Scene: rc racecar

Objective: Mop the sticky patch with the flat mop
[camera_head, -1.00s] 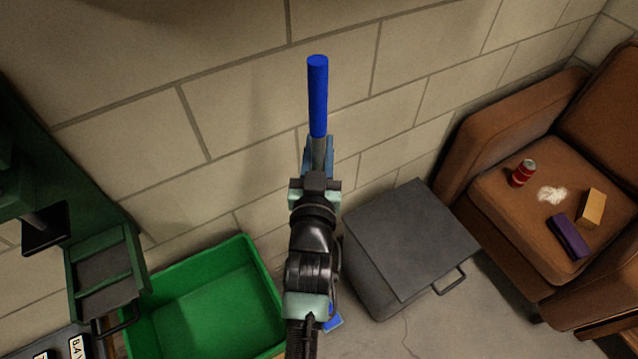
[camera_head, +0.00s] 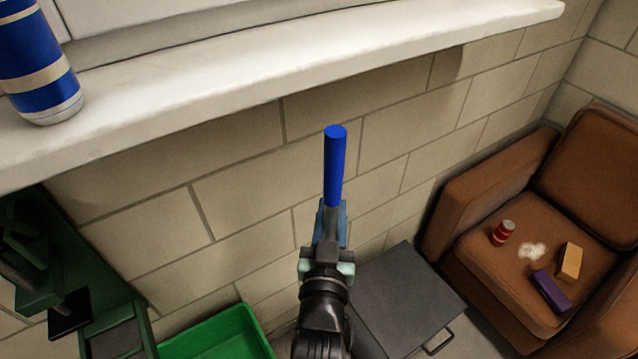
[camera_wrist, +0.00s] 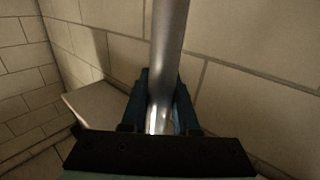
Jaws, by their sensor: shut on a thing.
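The flat mop (camera_head: 335,168) shows as a blue grip above a grey metal pole, standing nearly upright in the head view. My gripper (camera_head: 331,218) is shut on the pole just below the blue grip. In the wrist view the mop's silver pole (camera_wrist: 167,50) runs between the two blue fingers of my gripper (camera_wrist: 160,108). The mop's flat head is hidden in the current views. A pale, whitish patch (camera_head: 532,251) lies on the seat of the brown armchair (camera_head: 480,205); I cannot tell whether it is the sticky patch.
A red can (camera_head: 503,233), a yellow block (camera_head: 570,262) and a purple item (camera_head: 551,291) surround the patch. A dark grey box (camera_head: 405,300) and a green bin (camera_head: 220,335) stand by the wall. A white ledge (camera_head: 300,65) with a blue bottle (camera_head: 38,65) is above.

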